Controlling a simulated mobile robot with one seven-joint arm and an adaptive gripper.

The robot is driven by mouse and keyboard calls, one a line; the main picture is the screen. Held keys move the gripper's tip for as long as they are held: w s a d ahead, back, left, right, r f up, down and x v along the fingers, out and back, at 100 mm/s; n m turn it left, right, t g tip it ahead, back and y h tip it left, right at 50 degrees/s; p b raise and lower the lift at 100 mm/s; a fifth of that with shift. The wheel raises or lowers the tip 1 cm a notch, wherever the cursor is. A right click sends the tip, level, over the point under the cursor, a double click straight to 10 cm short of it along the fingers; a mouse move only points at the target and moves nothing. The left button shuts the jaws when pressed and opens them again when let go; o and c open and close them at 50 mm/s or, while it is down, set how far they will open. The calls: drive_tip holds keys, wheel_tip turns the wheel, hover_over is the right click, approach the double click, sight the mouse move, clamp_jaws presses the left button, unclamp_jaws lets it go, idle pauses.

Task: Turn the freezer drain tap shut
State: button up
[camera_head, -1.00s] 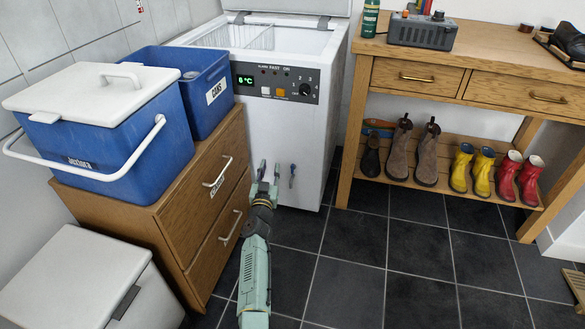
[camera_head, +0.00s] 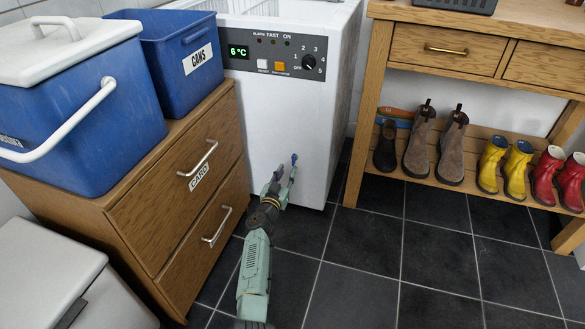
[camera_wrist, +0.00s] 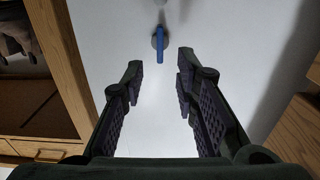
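The freezer drain tap (camera_head: 294,158) has a small blue handle low on the freezer's white front. In the wrist view the blue handle (camera_wrist: 159,45) lies straight ahead, just beyond the fingertips and roughly centred between them. It appears long and narrow, in line with the picture's vertical. My gripper (camera_head: 284,175) is open and empty in front of the tap. In the wrist view my gripper (camera_wrist: 160,70) shows a wide gap between its dark ridged pads. The fingers do not appear to touch the tap. The white freezer (camera_head: 270,110) has a control panel (camera_head: 275,59) reading 6 °C.
A wooden drawer unit (camera_head: 130,232) with bar handles stands close left of my arm, bearing a blue cool box (camera_head: 80,120) and a blue cans bin (camera_head: 170,55). A wooden bench (camera_head: 366,110) with boots on its lower shelf stands right. The dark tiled floor (camera_head: 400,260) is clear.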

sight(293, 160)
drive_tip(key=b+x, duration=0.3)
drive_tip(key=x, duration=0.1)
drive_tip(key=b+x, duration=0.2)
drive_tip(key=shift+f+b, duration=0.35)
drive_tip(key=shift+w+d+r+b, duration=0.15)
drive_tip(key=shift+w+b, duration=0.15)
drive_tip(key=shift+w, duration=0.05)
drive_tip(key=shift+w+d+r+b, duration=0.1)
drive_tip(key=shift+w+r+b, duration=0.05)
drive_tip(key=shift+w+b, duration=0.2)
drive_tip(key=shift+c, duration=0.3)
clamp_jaws()
